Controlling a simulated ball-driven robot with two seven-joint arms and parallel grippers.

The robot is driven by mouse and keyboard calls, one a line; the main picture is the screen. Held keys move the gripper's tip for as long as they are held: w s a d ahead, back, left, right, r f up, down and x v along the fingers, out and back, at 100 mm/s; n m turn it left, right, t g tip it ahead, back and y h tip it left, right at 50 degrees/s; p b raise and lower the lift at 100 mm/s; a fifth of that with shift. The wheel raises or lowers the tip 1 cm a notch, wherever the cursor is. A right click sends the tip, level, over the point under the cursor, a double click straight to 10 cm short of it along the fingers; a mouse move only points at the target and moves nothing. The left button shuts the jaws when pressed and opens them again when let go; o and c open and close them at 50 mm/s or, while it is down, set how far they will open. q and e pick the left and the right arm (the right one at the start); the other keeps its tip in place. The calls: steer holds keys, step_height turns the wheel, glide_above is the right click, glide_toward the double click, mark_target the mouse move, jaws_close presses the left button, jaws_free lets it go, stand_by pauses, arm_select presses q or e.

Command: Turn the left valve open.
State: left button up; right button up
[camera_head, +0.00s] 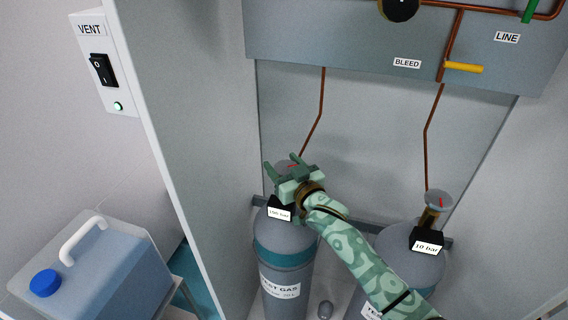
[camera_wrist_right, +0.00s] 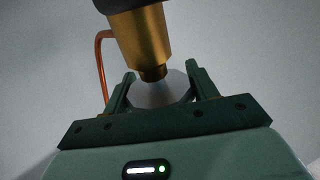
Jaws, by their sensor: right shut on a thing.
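The left valve's round grey handwheel (camera_head: 284,163), with a red mark, tops the left gas cylinder (camera_head: 287,247), which has a teal band and a "TEST GAS" label. My right gripper (camera_head: 283,170) is at this handwheel, and its arm reaches in from the lower right. In the right wrist view, the two green fingers (camera_wrist_right: 160,80) are shut on the grey handwheel (camera_wrist_right: 160,94), one on each side. The brass valve body (camera_wrist_right: 142,40) stands beyond it. My gripper hides most of the valve in the head view. My left gripper is not in view.
The right cylinder carries its own handwheel (camera_head: 438,200) and a "10 bar" display (camera_head: 428,245). Copper pipes (camera_head: 323,105) rise to a grey panel (camera_head: 320,35) with a yellow lever (camera_head: 463,67). A cabinet wall (camera_head: 180,100), VENT switch (camera_head: 102,69) and canister (camera_head: 95,265) stand left.

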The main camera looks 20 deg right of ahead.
steer(key=o, duration=1)
steer(key=shift+s, duration=0.15)
steer(key=p+v, duration=0.3)
steer(key=v, duration=1.3)
